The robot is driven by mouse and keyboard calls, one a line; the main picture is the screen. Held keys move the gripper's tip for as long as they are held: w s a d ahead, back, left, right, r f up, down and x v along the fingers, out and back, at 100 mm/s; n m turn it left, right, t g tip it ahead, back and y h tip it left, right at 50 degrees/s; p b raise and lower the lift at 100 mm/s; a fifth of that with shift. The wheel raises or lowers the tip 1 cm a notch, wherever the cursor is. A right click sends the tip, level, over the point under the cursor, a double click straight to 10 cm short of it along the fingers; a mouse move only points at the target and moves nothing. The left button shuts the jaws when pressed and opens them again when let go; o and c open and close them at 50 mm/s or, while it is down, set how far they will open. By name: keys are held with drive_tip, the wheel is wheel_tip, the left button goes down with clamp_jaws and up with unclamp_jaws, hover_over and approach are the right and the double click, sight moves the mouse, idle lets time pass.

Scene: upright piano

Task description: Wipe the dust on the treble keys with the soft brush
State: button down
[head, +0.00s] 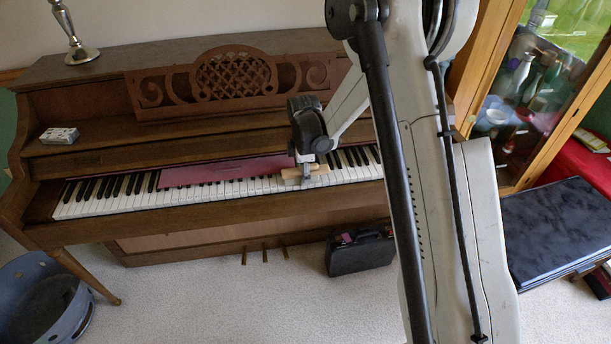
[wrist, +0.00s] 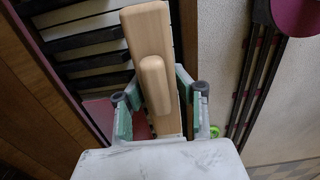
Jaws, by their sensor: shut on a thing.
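The soft brush has a pale wooden body and shows in the head view (head: 312,170) over the front of the white keys, right of the middle of the keyboard. In the wrist view the brush (wrist: 148,28) runs lengthwise, with a raised wooden grip between my fingers. My gripper (head: 304,172) is shut on this grip; its green-padded fingers flank it in the wrist view (wrist: 158,95). The treble keys (head: 356,168) lie just right of the brush; my arm hides the far right end. I cannot make out dust, or whether the bristles touch the keys.
A dark red strip (head: 220,171) lies over the back of the middle keys. A small grey box (head: 59,135) and a metal candlestick (head: 80,50) stand on the piano. A black case (head: 360,252) and a blue-grey tub (head: 42,300) are on the floor. A glass-fronted cabinet (head: 535,85) stands right.

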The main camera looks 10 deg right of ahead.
wheel_tip(320, 180, up, 4)
drive_tip(key=shift+f+p, duration=0.15)
drive_tip(key=shift+p, duration=0.5)
drive_tip(key=shift+r, duration=0.3)
drive_tip(key=shift+r+p, duration=1.05)
drive_tip(key=shift+r, duration=1)
